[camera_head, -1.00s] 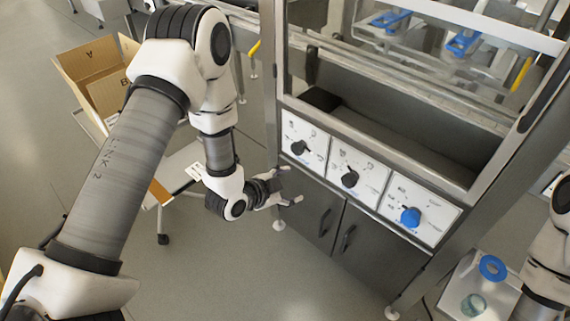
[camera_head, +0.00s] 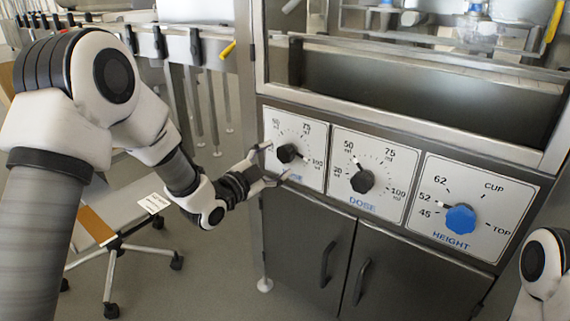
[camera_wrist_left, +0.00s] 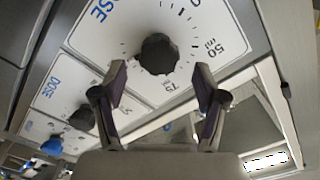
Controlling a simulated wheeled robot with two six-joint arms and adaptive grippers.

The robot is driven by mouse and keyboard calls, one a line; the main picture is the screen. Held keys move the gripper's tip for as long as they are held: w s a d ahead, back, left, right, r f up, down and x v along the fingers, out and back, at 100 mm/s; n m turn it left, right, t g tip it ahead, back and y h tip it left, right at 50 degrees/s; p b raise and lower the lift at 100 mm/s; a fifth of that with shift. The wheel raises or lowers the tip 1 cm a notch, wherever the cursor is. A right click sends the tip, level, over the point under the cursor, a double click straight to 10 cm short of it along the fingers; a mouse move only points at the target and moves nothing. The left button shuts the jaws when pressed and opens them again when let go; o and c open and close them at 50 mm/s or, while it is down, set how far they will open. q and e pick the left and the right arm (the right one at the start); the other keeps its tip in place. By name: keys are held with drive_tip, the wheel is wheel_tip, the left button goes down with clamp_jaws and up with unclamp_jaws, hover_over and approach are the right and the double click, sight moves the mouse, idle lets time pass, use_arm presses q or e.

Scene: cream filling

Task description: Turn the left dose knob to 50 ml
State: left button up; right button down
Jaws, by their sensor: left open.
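The left dose knob (camera_head: 287,153) is black and sits on the leftmost white dial panel. My left gripper (camera_head: 277,160) is open and empty in front of the panel. In the left wrist view its two fingers (camera_wrist_left: 160,75) are spread apart. My right gripper is out of view.
A second black dose knob (camera_head: 362,181) points near 50 ml on the middle panel. A blue height knob (camera_head: 460,219) is on the right panel. Dark cabinet doors with handles (camera_head: 327,264) lie below. A wheeled stand (camera_head: 111,262) is at left.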

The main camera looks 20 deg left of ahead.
sight(283, 156)
use_arm(q)
drive_tip(key=x, duration=0.4)
drive_tip(key=shift+w+f+b, duration=0.15)
drive_tip(key=shift+w+b, duration=0.05)
drive_tip(key=shift+b, duration=0.2)
drive_tip(key=shift+w+d, duration=0.1)
drive_tip(key=shift+w, duration=0.05)
drive_tip(key=c, duration=1.2)
drive_tip(key=shift+o, duration=0.2)
